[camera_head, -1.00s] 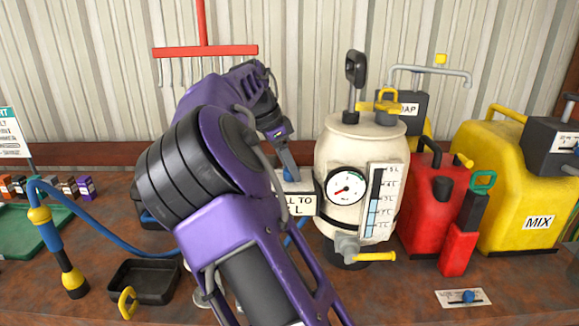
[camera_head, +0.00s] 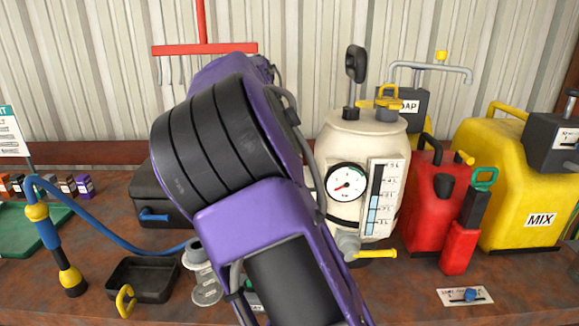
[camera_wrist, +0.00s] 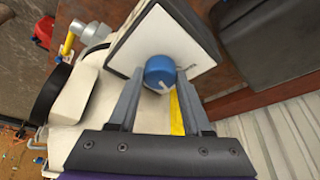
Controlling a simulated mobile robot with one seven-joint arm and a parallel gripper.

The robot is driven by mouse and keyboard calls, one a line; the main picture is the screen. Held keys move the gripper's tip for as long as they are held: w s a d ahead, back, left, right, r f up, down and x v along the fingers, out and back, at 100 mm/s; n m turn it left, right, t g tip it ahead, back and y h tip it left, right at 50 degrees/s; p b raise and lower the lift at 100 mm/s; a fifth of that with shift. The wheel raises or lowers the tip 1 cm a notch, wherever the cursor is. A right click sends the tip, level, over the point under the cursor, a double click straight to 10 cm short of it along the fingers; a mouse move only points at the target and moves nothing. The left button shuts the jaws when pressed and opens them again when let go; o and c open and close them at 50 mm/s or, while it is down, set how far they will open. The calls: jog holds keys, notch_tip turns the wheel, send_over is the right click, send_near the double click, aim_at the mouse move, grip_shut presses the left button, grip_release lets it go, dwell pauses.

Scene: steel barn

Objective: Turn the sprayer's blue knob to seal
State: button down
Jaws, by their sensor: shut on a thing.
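The cream sprayer tank (camera_head: 345,225) stands right of my arm in the head view, with a round gauge (camera_head: 346,183) and a level scale (camera_head: 380,198) on its front. In the wrist view, the sprayer's blue knob (camera_wrist: 158,68) sits on a white-faced, dark-edged plate (camera_wrist: 150,35). The knob bears a short pale mark towards its lower right. My gripper (camera_wrist: 160,76) has its grey fingers on either side of the knob and is shut on it. In the head view, my arm hides the gripper, the knob and the plate.
A red can (camera_head: 425,215) and a yellow MIX can (camera_head: 505,190) stand to the right. A black case (camera_head: 155,195), an open black tray (camera_head: 145,282) and a blue hose (camera_head: 110,238) lie to the left. A slider plate (camera_head: 465,297) lies at front right.

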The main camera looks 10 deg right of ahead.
jog(key=n+t, duration=0.1)
jog(key=n, duration=0.1)
jog(key=n+y+b, duration=0.1)
jog(key=n, duration=0.2)
jog(key=shift+s+d+n+t, duration=0.1)
jog(key=shift+n+t, duration=0.2)
jog(key=shift+t, duration=0.1)
jog(key=n+y, duration=0.2)
jog(key=n, duration=0.3)
jog(key=shift+t, duration=0.4)
jog(key=shift+c, duration=1.7)
grip_release()
jog(key=p+v, duration=0.2)
jog(key=v, duration=1.5)
jog(key=shift+d+r, duration=0.2)
jog(key=shift+r, duration=0.1)
jog(key=shift+f+n, duration=0.1)
jog(key=shift+n, duration=0.2)
